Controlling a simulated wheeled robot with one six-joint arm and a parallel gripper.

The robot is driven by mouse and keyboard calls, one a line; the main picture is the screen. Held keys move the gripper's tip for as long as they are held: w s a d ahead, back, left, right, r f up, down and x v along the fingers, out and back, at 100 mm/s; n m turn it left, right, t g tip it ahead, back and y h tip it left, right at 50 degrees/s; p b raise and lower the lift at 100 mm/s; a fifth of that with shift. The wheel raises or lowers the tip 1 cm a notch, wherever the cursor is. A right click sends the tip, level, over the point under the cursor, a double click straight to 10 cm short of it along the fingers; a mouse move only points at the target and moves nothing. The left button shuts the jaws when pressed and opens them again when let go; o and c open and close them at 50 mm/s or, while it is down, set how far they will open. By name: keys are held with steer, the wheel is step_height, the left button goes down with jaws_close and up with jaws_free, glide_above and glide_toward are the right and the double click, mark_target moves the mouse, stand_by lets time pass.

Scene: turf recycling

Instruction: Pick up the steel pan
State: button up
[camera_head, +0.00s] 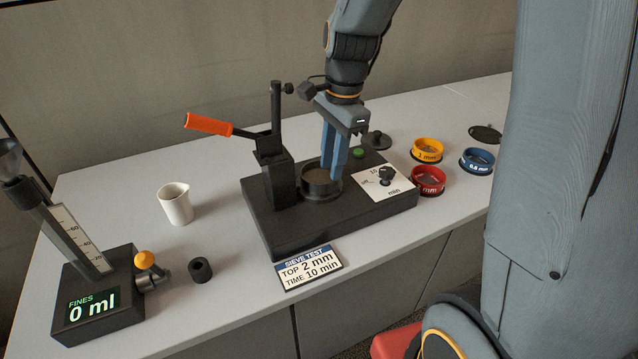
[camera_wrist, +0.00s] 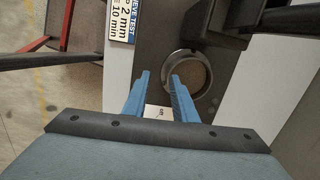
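The steel pan is a round, dark grey, open vessel (camera_head: 316,195) seated on the black shaker base beside the clamp column. Its inside looks brownish, perhaps with grains in it. In the wrist view the pan (camera_wrist: 205,92) lies just beyond and right of the fingertips. My gripper (camera_head: 333,172) points down at the pan's right side, its blue fingers partly in front of the pan. In the wrist view my gripper (camera_wrist: 159,75) is open, with one fingertip overlapping the pan's near-left rim and the other outside it. I cannot tell whether they touch.
The shaker base (camera_head: 345,226) carries the column with an orange-handled lever (camera_head: 209,124) and a timer dial (camera_head: 386,175). Yellow (camera_head: 427,150), red (camera_head: 428,181) and blue (camera_head: 477,161) sieves lie to the right. A white jug (camera_head: 176,204) and fines gauge (camera_head: 98,310) stand left.

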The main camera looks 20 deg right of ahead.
mark_target(325, 182)
steer(key=shift+w+a+f+m+p, duration=0.1)
steer(key=shift+w+f+m+p, duration=0.25)
steer(key=shift+f, duration=0.95)
steer(key=shift+w+a+f+m+p, duration=0.15)
steer(key=shift+w+f+m, duration=0.35)
steer(key=shift+f, duration=0.8)
steer(key=shift+w+a+f+m+p, duration=0.1)
steer(key=shift+w+f+m+p, duration=0.3)
steer(key=shift+f, duration=0.9)
steer(key=shift+s, duration=0.1)
jaws_close()
